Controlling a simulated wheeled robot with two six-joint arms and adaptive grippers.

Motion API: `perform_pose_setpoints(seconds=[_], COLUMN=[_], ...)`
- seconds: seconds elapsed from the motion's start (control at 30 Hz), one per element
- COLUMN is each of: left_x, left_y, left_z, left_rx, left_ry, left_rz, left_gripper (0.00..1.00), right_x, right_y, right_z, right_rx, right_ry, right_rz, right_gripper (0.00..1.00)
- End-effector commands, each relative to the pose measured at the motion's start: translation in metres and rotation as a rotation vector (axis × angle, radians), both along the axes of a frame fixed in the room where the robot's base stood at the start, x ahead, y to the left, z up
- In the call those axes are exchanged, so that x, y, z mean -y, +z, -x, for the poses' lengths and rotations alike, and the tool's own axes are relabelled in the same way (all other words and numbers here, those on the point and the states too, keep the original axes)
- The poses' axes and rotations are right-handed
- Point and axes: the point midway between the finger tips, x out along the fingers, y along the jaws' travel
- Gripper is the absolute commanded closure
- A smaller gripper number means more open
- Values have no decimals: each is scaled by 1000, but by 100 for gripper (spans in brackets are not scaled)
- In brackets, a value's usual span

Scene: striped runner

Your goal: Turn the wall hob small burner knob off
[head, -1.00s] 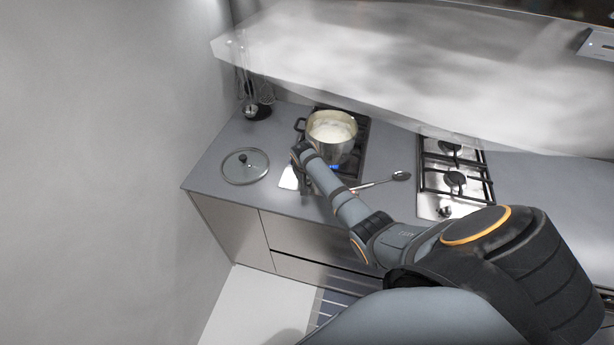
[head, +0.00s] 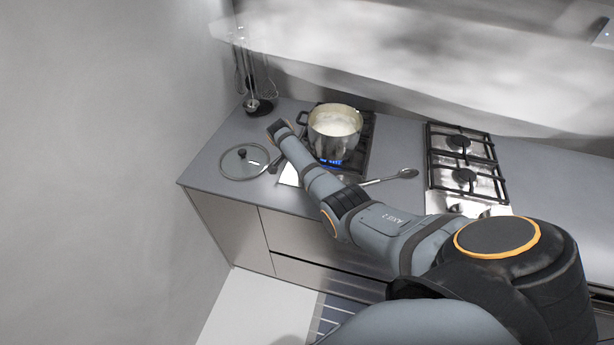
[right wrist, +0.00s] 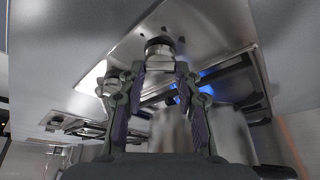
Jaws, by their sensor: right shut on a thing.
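In the right wrist view, the small round metal burner knob (right wrist: 159,47) stands on the steel front of the hob. My right gripper (right wrist: 160,70) is closed around it, one finger on each side. In the head view the hob (head: 367,140) is the left one, near the wall, and my right forearm hides its knobs and most of the gripper. A steel pot (head: 333,128) with pale contents stands on this hob, and a blue flame (head: 332,162) shows below it. The blue glow also shows in the right wrist view. My left gripper is not in view.
A glass lid (head: 240,165) lies on the counter left of the hob. A spoon (head: 390,177) lies to the right. A second hob (head: 463,170) is farther right. A utensil stand (head: 257,106) stands at the back left, and a smoky hood (head: 400,70) hangs above.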

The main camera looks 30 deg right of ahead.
Motion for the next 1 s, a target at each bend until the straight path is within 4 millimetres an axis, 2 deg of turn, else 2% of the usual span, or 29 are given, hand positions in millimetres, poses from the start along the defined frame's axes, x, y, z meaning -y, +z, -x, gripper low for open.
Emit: perform_pose_setpoints(seconds=[0.03,0.7,1.0], left_x=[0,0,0], left_y=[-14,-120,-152], left_z=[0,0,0], left_rx=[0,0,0], left_ry=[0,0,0], left_rz=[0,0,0], left_gripper=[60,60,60], right_x=[0,2,3], right_y=[-6,-8,-4], right_z=[-2,-6,-7], right_rx=[2,3,3], right_ry=[-41,-633,-784], right_rz=[-1,-3,-2], right_gripper=[98,98,98])
